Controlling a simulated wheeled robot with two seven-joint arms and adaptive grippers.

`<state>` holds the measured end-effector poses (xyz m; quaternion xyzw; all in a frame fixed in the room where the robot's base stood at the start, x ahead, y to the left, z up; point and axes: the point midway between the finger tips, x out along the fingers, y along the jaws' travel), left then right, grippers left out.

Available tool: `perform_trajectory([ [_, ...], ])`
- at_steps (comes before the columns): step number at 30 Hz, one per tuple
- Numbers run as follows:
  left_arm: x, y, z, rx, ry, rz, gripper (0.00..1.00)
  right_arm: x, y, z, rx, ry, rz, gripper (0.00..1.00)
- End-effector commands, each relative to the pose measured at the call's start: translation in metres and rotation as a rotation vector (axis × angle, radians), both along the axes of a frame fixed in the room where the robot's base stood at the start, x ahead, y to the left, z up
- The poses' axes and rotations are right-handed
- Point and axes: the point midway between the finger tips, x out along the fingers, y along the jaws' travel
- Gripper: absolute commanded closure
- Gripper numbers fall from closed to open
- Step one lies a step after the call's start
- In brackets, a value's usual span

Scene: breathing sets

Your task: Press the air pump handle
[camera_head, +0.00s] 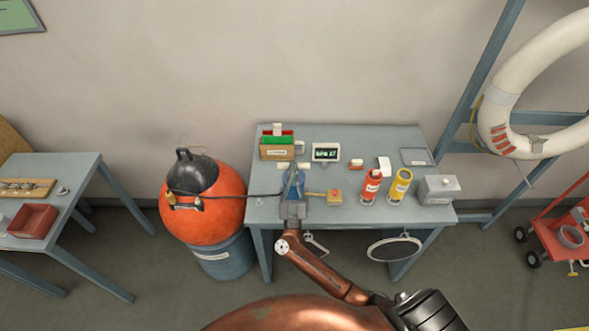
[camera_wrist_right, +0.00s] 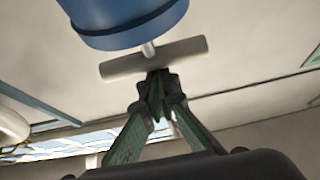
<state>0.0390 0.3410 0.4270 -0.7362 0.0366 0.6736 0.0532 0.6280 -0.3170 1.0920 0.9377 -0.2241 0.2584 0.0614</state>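The air pump is a blue cylinder (camera_wrist_right: 125,18) with a short metal rod and a grey crossbar handle (camera_wrist_right: 153,60). In the head view the blue pump (camera_head: 293,184) stands on the table, partly hidden behind my right gripper. My right gripper (camera_head: 292,210) is at the pump. In the right wrist view its green fingers (camera_wrist_right: 158,78) come together at the tips, with nothing seen between them. The tips are at the edge of the crossbar, near its middle; I cannot tell whether they touch it. My left gripper is out of view.
The grey-blue table (camera_head: 340,215) also holds a red cylinder (camera_head: 371,184), a yellow cylinder (camera_head: 400,184), a display (camera_head: 326,152) and a grey box (camera_head: 438,189). An orange tank (camera_head: 203,215) stands left of it, with a dark hose running to the pump.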

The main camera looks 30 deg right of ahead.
Motion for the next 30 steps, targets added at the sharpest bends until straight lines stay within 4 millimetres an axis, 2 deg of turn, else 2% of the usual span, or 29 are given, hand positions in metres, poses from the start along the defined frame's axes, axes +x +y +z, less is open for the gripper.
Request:
perform_trajectory([
  [2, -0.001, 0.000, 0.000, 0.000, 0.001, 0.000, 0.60, 0.000, 0.000, -0.007, 0.003, 0.013, 0.002, 1.00],
  [8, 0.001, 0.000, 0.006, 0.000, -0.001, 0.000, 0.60, -0.001, 0.000, -0.002, 0.003, 0.013, 0.001, 1.00],
  [19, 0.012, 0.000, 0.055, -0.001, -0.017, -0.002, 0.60, -0.005, 0.009, 0.045, 0.001, 0.004, 0.007, 1.00],
  [21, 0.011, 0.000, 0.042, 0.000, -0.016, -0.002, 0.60, -0.019, 0.016, 0.025, 0.004, 0.008, 0.007, 1.00],
  [30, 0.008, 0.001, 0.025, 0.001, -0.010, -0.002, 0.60, -0.067, 0.037, -0.005, 0.002, 0.003, 0.004, 1.00],
])
